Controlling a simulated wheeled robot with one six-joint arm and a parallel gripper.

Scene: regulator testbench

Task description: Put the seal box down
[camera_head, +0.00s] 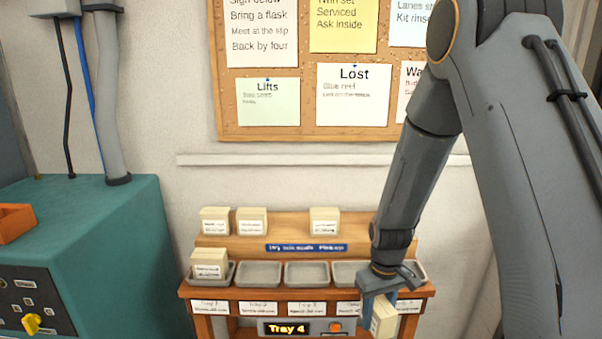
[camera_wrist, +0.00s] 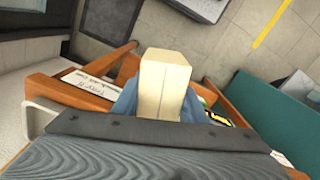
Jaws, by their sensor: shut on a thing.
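My gripper (camera_head: 384,300) is at the front right of the wooden bench (camera_head: 190,292). It is shut on a cream box with a white label, the seal box (camera_head: 384,318). In the wrist view the seal box (camera_wrist: 163,82) stands out between the blue fingers (camera_wrist: 160,100). The box is slightly tilted in the head view, in front of the tray row's label edge. Grey trays line the bench; the second (camera_head: 259,273) and third (camera_head: 307,273) are empty. The fourth tray (camera_head: 346,272) is partly hidden by my arm. The first tray (camera_head: 229,281) holds another cream box (camera_head: 209,263).
Three more cream boxes (camera_head: 215,220) stand on the upper shelf (camera_head: 290,241). A display (camera_head: 287,328) below reads "Tray 4", beside an orange button (camera_head: 335,326). A teal cabinet (camera_head: 120,240) stands at left. A pinboard (camera_head: 300,125) hangs behind.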

